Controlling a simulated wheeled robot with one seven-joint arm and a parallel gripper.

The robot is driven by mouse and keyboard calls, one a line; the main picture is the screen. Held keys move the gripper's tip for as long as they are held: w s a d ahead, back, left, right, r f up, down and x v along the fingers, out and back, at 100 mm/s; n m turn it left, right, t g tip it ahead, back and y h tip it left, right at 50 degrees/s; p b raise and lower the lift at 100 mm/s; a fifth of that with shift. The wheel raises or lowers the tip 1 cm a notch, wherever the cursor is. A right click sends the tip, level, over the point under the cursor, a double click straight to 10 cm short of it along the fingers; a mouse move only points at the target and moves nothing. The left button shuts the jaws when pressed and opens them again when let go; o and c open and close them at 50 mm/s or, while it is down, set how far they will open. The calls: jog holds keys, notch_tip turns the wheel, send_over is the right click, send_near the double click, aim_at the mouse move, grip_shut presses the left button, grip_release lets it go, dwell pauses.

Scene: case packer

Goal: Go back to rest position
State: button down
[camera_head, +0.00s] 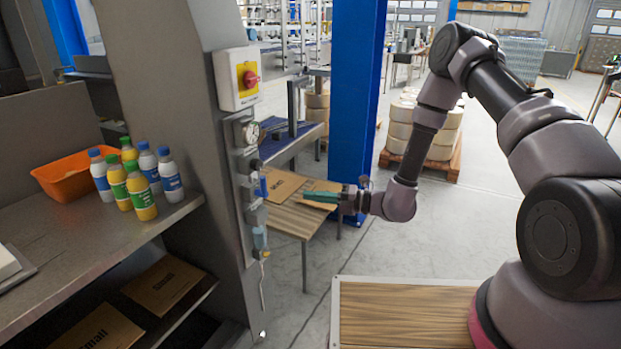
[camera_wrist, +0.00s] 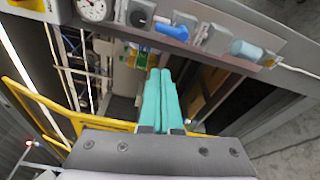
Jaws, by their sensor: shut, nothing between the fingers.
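My gripper (camera_head: 322,197) is raised in the middle of the head view, pointing left toward the grey machine column. Its two teal fingers are together with nothing between them. In the wrist view the fingers (camera_wrist: 160,90) lie side by side, pointing up the picture toward the panel. My arm reaches in from the right of the head view, bent at the elbow.
A grey column (camera_head: 190,120) carries a red-and-yellow switch (camera_head: 248,76) and a gauge. Bottles (camera_head: 140,190) and an orange bin (camera_head: 70,175) stand on a shelf at left. Behind my gripper are a wooden table (camera_head: 300,218) with cardboard and a blue post (camera_head: 355,100).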

jog(key=s+d+r+n+g+h, duration=0.2)
jog(key=d+r+n, duration=0.1)
jog(key=r+n, duration=0.35)
jog(key=s+d+r+n+g+h, duration=0.25)
jog(key=r+n, duration=0.25)
jog(key=r, duration=0.3)
jog(key=s+d+r+n+g+h, duration=0.1)
jog(key=s+d+r+n, duration=0.2)
jog(key=r+n, duration=0.35)
jog(key=s+d+r+n+t+h, duration=0.5)
jog(key=d+r, duration=0.3)
jog(key=d, duration=0.3)
jog(key=s+d+r+n+t+h, duration=0.4)
jog(key=d+r+n, duration=0.4)
jog(key=d, duration=0.3)
jog(key=shift+s+r+n+t+h, duration=0.4)
jog(key=shift+s+r, duration=0.35)
jog(key=shift+s, duration=0.45)
jog(key=shift+a, duration=0.1)
